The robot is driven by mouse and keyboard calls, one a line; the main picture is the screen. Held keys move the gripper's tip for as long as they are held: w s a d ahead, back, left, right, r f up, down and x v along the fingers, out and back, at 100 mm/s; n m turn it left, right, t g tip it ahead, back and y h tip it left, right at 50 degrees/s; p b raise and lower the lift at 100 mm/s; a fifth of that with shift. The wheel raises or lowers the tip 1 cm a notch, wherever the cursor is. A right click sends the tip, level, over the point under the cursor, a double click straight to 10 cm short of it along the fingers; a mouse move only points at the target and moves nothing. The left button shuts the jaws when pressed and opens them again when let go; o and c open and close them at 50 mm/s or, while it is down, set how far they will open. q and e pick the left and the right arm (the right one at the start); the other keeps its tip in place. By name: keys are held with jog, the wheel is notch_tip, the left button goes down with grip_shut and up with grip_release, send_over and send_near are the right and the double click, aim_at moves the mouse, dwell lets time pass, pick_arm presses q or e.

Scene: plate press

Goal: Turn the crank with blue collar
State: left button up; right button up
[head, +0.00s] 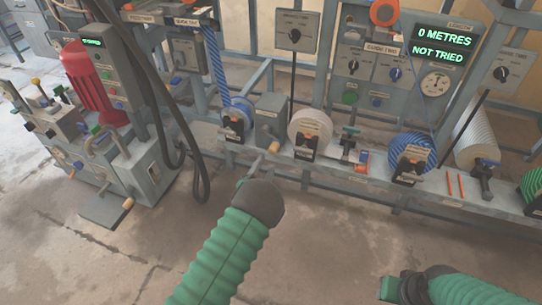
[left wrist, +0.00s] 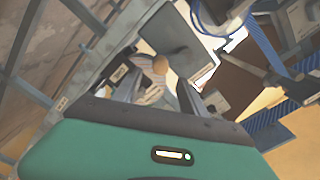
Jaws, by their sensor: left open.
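A crank with a pale wooden handle (head: 273,147) sticks out in front of a grey box (head: 270,118) on the bench rail. Its round handle end (left wrist: 160,65) shows in the left wrist view, just beyond the fingers. I cannot make out a blue collar on it. Another wooden crank handle (head: 128,203) is low on the left machine. My left gripper (head: 241,183) is open and empty, just below and left of the nearer handle, apart from it in the head view. My forearm partly hides its fingers. My right gripper (head: 390,288) is at the bottom right, its jaws unclear.
A white reel (head: 310,132) and a blue rope reel (head: 411,151) stand along the rail (head: 340,180). The left machine (head: 140,165) has a red motor (head: 86,82). Black cables hang between machine and bench. The floor in front (head: 120,260) is clear.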

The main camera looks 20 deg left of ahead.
aim_at(272, 154)
pick_arm(q)
jog(key=w+b, duration=0.1)
jog(key=w, duration=0.3)
jog(key=w+b, duration=0.2)
jog(key=w, duration=0.1)
jog(key=shift+w+d+f, duration=0.2)
jog(key=shift+w, duration=0.15)
jog(key=shift+w+r+b, duration=0.2)
jog(key=shift+w+b, duration=0.1)
jog(key=shift+w, duration=0.3)
jog(key=c, duration=1.1)
jog(key=shift+s+d+f, duration=0.1)
jog(key=shift+f, duration=0.05)
